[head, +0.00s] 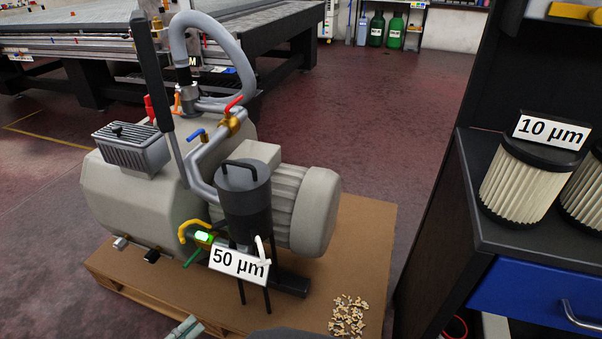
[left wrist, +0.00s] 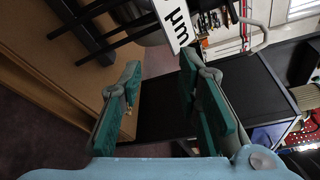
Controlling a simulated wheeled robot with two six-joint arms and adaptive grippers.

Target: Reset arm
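My left gripper (head: 186,328) only just shows at the bottom edge of the head view, in front of the wooden pallet (head: 160,297). In the left wrist view my left gripper (left wrist: 160,68) has its two green-padded fingers spread apart with nothing between them. A white label (left wrist: 174,22) with black print shows beyond the fingertips, apart from them. My right gripper is in neither view.
A grey vacuum pump (head: 140,195) stands on the pallet, with a dark canister (head: 245,205) and a "50 µm" label (head: 239,263). Small debris (head: 348,315) lies at its right. A dark cabinet (head: 490,235) holds filters (head: 525,185). The red floor behind is clear.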

